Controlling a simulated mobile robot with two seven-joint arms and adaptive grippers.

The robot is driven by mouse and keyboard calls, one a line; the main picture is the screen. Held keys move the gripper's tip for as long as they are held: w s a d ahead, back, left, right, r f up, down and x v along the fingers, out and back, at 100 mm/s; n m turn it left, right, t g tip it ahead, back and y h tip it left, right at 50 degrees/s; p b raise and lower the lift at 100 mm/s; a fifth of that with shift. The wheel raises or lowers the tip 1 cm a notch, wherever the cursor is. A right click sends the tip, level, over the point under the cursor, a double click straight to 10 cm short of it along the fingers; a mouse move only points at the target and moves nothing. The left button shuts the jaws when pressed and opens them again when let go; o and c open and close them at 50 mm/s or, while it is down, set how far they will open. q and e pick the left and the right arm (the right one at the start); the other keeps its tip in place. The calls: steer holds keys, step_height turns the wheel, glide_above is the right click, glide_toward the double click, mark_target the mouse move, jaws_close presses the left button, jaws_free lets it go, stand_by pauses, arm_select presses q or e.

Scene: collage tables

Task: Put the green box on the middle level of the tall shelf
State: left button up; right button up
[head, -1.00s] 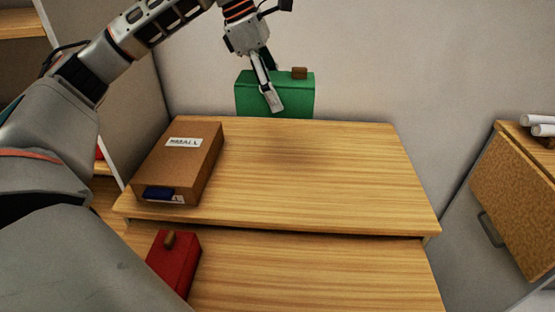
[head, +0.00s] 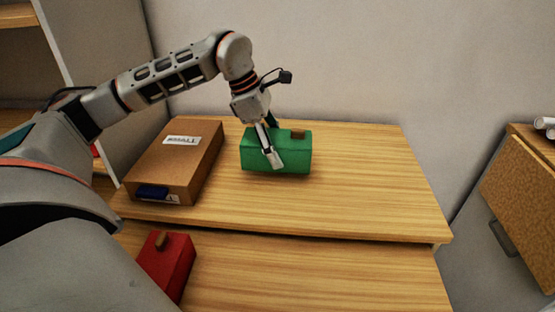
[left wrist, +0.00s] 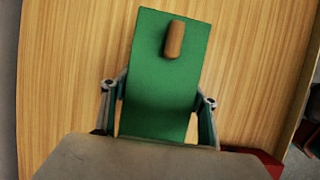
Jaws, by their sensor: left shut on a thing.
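The green box (head: 290,158) with a small brown knob on top is gripped by my left gripper (head: 270,155). One finger lies across its near face in the head view. In the left wrist view the green box (left wrist: 165,75) sits between the two fingers. It is over the back left part of the upper wooden surface; whether it touches the wood I cannot tell. A shelf unit (head: 22,55) with wooden boards and a pale side panel stands at the far left, partly hidden by my left arm. My right gripper is not in view.
A brown cardboard box (head: 188,155) with a label lies left of the green box. A red box (head: 178,265) with a brown knob stands on the lower wooden surface (head: 320,280). The right part of the upper surface (head: 375,190) is clear. A wooden drawer cabinet (head: 520,190) stands at the right.

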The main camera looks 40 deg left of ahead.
arm_select(q)
steer(key=shift+f, duration=1.75)
steer(key=shift+f, duration=0.15)
steer(key=o, duration=1.1)
steer(key=shift+o, duration=0.2)
